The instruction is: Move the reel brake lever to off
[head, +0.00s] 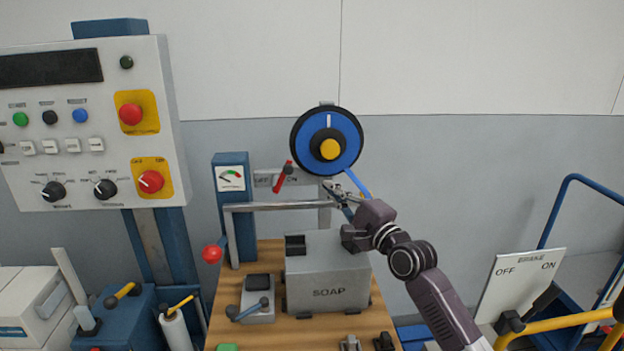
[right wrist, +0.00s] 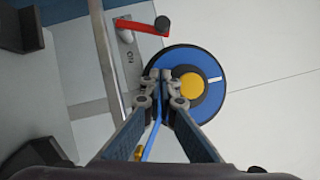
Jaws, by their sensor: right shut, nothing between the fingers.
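A red lever with a dark tip (head: 283,177) stands on a grey OFF/ON plate (head: 264,180), just left of and below the blue reel (head: 346,138). The lever tilts up and to the right, towards the ON side. The lever (right wrist: 140,26) also shows in the right wrist view near the top, with the ON marking below it. My right gripper (head: 337,188) is shut and empty, right of the lever and apart from it, in front of the reel's lower edge. Its closed fingertips (right wrist: 160,78) overlap the reel in the right wrist view. My left gripper is not in view.
A metal rail (head: 270,206) runs just below the lever plate. A grey SOAP box (head: 328,290) stands on the wooden top below my right gripper. A blue gauge post (head: 231,200) stands left of the lever. A separate BRAKE sign (head: 520,285) stands at the right.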

